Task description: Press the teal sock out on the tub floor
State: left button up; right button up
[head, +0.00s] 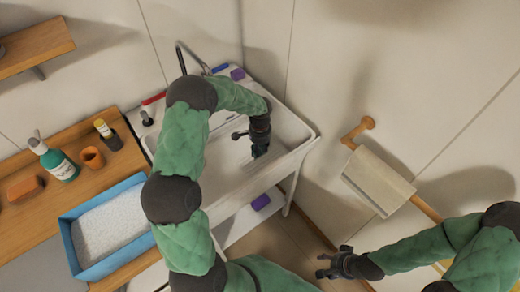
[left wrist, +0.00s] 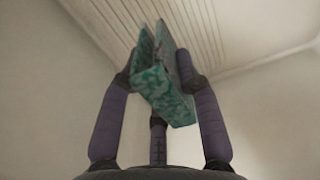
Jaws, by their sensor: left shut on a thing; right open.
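The white tub (head: 290,160) stands at the centre of the head view, partly covered by my left arm. My left gripper (head: 259,150) points down inside the tub. In the left wrist view its fingers (left wrist: 160,85) are shut on the teal patterned sock (left wrist: 168,95), which is folded, with layers standing between the fingers. The sock is mostly hidden by the gripper in the head view. I cannot tell whether it touches the tub floor. My right gripper (head: 324,265) is open and empty, outside the tub at the lower right.
A tap (head: 181,58) rises at the tub's back left. A cloth (head: 378,182) hangs on a wooden rail at right. A purple block (head: 261,202) lies below the tub.

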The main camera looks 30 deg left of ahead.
pick_arm(q)
jog(key=shift+r+p, duration=2.7)
jog(key=shift+r, duration=1.75)
